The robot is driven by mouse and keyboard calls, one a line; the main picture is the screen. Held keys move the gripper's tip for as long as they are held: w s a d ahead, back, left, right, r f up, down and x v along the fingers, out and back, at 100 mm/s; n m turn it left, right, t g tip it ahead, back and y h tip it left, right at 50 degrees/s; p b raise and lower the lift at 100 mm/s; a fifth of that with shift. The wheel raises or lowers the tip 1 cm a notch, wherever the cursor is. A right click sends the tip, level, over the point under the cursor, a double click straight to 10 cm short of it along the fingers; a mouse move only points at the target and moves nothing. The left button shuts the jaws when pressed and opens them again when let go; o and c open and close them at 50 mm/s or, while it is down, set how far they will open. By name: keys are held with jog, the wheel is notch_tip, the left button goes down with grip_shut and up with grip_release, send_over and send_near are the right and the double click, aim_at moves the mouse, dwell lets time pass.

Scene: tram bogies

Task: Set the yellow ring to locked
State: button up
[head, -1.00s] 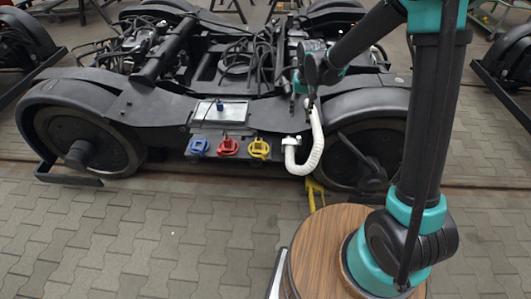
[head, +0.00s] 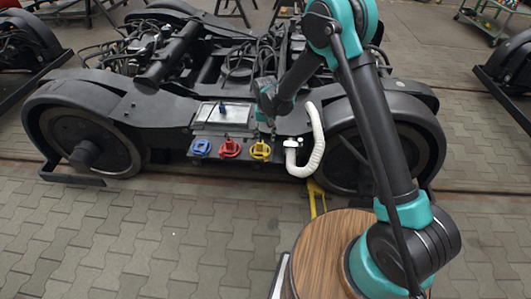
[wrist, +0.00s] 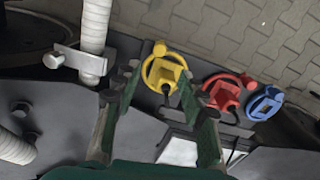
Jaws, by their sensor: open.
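The yellow ring (head: 260,150) is the rightmost of three coloured rings on the dark plate at the bogie's near side. In the wrist view the yellow ring (wrist: 150,70) surrounds a yellow centre block, with a small tab on its outer edge. My gripper (wrist: 160,86) is open, with its two green and dark fingers reaching on either side of the yellow ring in the picture. In the head view my gripper (head: 268,120) hangs just behind and above the ring. I see no clear contact, and the gap in depth is hard to tell.
A red ring (head: 229,148) and a blue ring (head: 201,148) sit to the left. A white hose (head: 316,150) with a clamp is close on the right. A silver panel (head: 222,115) lies behind the rings.

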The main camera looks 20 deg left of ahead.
aim_at(265, 154)
notch_tip(265, 154, down, 10)
jog(key=shift+f, duration=0.2)
dwell(0.3)
grip_shut()
